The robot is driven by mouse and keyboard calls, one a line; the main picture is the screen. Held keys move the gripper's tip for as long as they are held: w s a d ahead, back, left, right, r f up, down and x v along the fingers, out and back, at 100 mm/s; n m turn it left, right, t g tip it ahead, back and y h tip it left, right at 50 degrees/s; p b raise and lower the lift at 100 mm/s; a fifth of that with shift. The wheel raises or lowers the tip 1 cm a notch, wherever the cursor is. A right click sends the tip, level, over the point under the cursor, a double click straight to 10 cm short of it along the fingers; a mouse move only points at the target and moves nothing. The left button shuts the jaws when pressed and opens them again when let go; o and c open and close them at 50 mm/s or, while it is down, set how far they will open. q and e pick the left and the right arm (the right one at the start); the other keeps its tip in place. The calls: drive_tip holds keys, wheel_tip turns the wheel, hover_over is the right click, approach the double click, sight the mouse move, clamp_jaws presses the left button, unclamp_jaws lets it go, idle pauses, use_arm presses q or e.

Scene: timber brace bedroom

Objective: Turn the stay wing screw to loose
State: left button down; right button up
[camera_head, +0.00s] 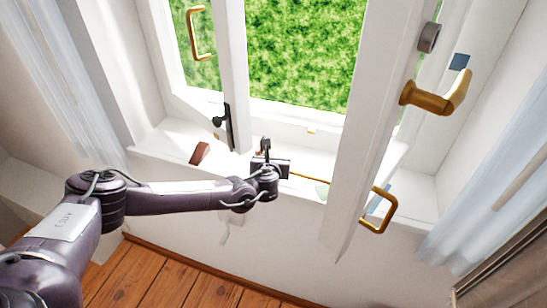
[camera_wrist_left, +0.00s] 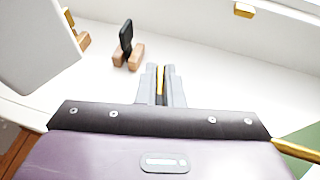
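My left gripper (camera_head: 264,156) is over the window sill, its arm coming in from the left. In the left wrist view its two grey fingers (camera_wrist_left: 162,84) are close together, with a narrow brass piece (camera_wrist_left: 160,80) between them that looks like the stay wing screw. The fingers hide most of it, and its turn angle cannot be told. The brass stay rod (camera_head: 308,177) runs from beside the gripper towards the open right sash; it also shows in the left wrist view (camera_wrist_left: 296,150). My right gripper is out of view.
The open sash (camera_head: 368,125) with its brass handle (camera_head: 379,210) stands right of the gripper. A red-brown block (camera_head: 200,153) lies on the sill (camera_head: 165,140) to the left. A small brass piece (camera_head: 312,131) is on the frame behind. Curtains (camera_head: 500,190) hang at the sides.

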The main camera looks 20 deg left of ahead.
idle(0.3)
use_arm(q)
drive_tip(key=n+y+b, duration=0.2)
drive_tip(key=shift+f+n+g+y, duration=0.1)
drive_tip(key=shift+n+g+y, duration=0.2)
drive_tip(key=shift+g+y, duration=0.1)
drive_tip(key=n+g+y+b, duration=0.3)
drive_tip(key=n+y+b, duration=0.1)
drive_tip(key=shift+n, duration=0.3)
drive_tip(key=n+g+y+b, duration=0.4)
drive_tip(key=n+g+b, duration=0.1)
drive_tip(key=b, duration=0.3)
drive_tip(key=shift+n+g, duration=0.4)
drive_tip(key=n+g+b, duration=0.2)
drive_tip(key=b, duration=0.9)
drive_tip(key=shift+n+g+b, duration=0.3)
drive_tip(key=shift+g+b, duration=0.05)
drive_tip(key=shift+g, duration=0.05)
drive_tip(key=shift+r+g+b, duration=0.3)
drive_tip(key=shift+r+b, duration=0.05)
drive_tip(key=shift+b, duration=0.45)
drive_tip(key=c, duration=1.6)
unclamp_jaws()
drive_tip(key=shift+f, duration=0.15)
